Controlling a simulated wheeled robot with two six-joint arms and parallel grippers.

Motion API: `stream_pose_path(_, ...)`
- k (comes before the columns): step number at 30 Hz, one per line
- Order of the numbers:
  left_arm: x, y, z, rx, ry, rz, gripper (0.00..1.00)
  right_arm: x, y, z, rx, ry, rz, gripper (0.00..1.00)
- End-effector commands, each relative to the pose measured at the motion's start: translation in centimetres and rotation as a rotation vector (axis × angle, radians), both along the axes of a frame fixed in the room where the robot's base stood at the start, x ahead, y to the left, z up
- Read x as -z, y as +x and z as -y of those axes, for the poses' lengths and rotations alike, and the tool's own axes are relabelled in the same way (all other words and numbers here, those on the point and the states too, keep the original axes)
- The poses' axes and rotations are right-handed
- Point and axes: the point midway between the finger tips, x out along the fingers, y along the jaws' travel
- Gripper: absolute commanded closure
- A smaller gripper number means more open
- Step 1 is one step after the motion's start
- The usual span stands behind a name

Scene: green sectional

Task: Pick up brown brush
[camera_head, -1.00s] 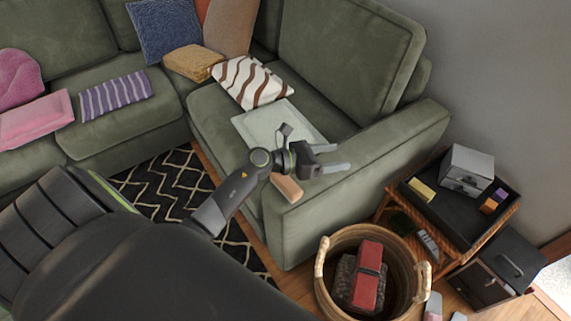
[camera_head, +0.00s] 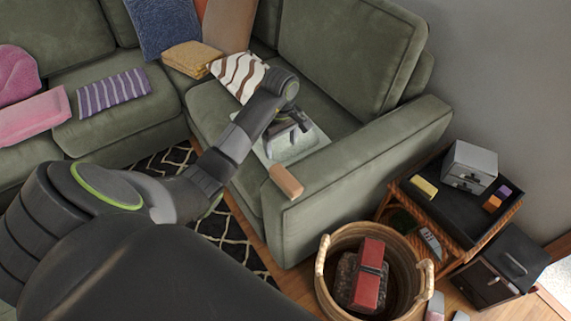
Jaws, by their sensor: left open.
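A small brown block-shaped object (camera_head: 287,181), the only thing here that could be the brown brush, lies at the front end of the green sofa's armrest. No bristles can be made out on it. My left gripper (camera_head: 289,134) is open and points down over the pale flat tray or board (camera_head: 309,146) on the sofa seat. It is above and behind the brown object in the picture, apart from it. Whether anything lies between its fingers is hard to tell. My right gripper is not in view.
The green sofa armrest (camera_head: 365,165) borders the seat. A striped pillow (camera_head: 238,74) lies behind my arm. A wicker basket (camera_head: 327,291) holding a red item (camera_head: 367,275) stands on the floor in front. A side table with a black tray (camera_head: 438,205) stands at right.

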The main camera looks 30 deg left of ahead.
Motion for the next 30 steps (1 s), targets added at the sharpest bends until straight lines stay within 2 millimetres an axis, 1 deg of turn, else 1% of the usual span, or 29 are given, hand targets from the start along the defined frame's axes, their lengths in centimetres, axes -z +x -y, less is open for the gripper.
stream_pose_path(1,1.3,0.0,0.0,0.0,-0.001,0.0,0.34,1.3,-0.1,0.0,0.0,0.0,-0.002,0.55)
stream_pose_path(18,7.6,0.0,0.2,-0.001,-0.003,0.001,0.34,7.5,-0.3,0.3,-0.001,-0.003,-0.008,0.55)
stream_pose_path(20,8.3,0.0,0.2,-0.001,-0.003,0.001,0.34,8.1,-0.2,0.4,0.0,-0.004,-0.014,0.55)
stream_pose_path(23,9.4,0.0,0.2,-0.001,-0.003,0.001,0.34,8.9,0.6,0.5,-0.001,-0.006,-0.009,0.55)
stream_pose_path(24,9.8,0.0,0.2,-0.001,-0.003,0.001,0.34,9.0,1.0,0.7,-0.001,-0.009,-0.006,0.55)
stream_pose_path(26,10.3,0.0,0.2,-0.001,-0.003,0.001,0.34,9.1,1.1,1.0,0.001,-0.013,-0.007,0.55)
stream_pose_path(30,11.1,0.0,0.2,-0.001,-0.004,0.002,0.34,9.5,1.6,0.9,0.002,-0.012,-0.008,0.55)
